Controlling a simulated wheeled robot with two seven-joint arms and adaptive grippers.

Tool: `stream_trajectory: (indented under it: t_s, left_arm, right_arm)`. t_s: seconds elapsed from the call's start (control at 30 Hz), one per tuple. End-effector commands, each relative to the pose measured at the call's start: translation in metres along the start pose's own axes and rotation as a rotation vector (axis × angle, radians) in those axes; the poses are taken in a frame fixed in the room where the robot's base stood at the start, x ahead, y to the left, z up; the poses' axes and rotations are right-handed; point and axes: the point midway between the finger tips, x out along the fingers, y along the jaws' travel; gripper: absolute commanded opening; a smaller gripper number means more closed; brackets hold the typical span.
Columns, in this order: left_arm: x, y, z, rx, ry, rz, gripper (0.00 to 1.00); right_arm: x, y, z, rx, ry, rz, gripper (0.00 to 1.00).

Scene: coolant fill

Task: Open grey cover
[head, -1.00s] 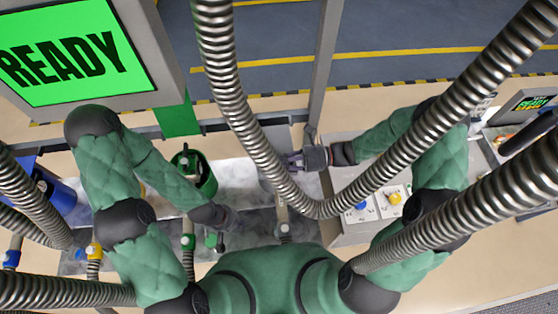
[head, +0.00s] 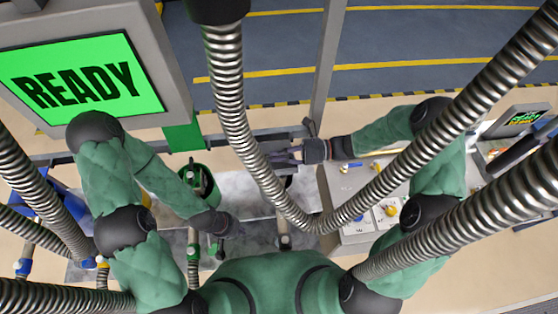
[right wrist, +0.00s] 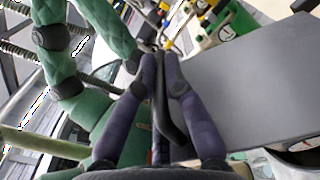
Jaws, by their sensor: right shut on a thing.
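In the right wrist view, a flat grey cover (right wrist: 245,85) fills the right side, with a dark bar-like handle (right wrist: 162,110) along its left edge. My right gripper (right wrist: 160,58) has its two purple fingers closed around this handle. In the head view, my right gripper (head: 285,157) is at centre, partly behind a hanging metal hose, and the cover there is mostly hidden. My left gripper (head: 232,228) is lower left, close to small green fittings. It is too small and dark to tell whether its fingers are open.
A green canister (head: 198,182) stands left of centre, between my arms. Ribbed metal hoses (head: 228,85) hang across the view. A grey panel with coloured knobs (head: 358,222) is at the right. A screen reading READY (head: 85,82) is at the upper left. A grey post (head: 326,65) rises behind.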

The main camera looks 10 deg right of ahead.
Motion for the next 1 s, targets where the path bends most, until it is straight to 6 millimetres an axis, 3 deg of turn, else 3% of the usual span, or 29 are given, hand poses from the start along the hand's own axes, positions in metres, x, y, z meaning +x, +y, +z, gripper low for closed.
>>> stream_trajectory:
  t_s: [0.3,0.77,0.8,0.83,0.87,1.0]
  left_arm:
    - [-0.004,0.001,0.000,0.000,0.000,0.000,0.00]
    - [-0.004,0.002,0.000,0.000,0.000,0.000,0.00]
    - [-0.004,0.002,0.000,0.000,0.000,0.000,0.00]
    - [-0.004,0.002,0.000,0.000,0.000,0.000,0.00]
    - [-0.004,0.002,0.000,0.000,0.000,0.000,0.00]
    - [-0.004,0.002,0.000,0.000,0.000,0.000,0.00]
  right_arm:
    - [0.000,-0.006,0.017,-0.003,0.000,-0.001,0.00]
    - [0.000,-0.007,0.018,-0.003,0.000,-0.002,0.00]
    - [0.000,-0.007,0.018,-0.003,0.000,-0.002,0.22]
    - [0.000,-0.007,0.018,-0.003,0.000,-0.002,0.31]
    - [0.000,-0.007,0.018,-0.003,0.000,-0.002,0.35]
    - [0.000,-0.007,0.018,-0.002,0.000,-0.001,0.35]
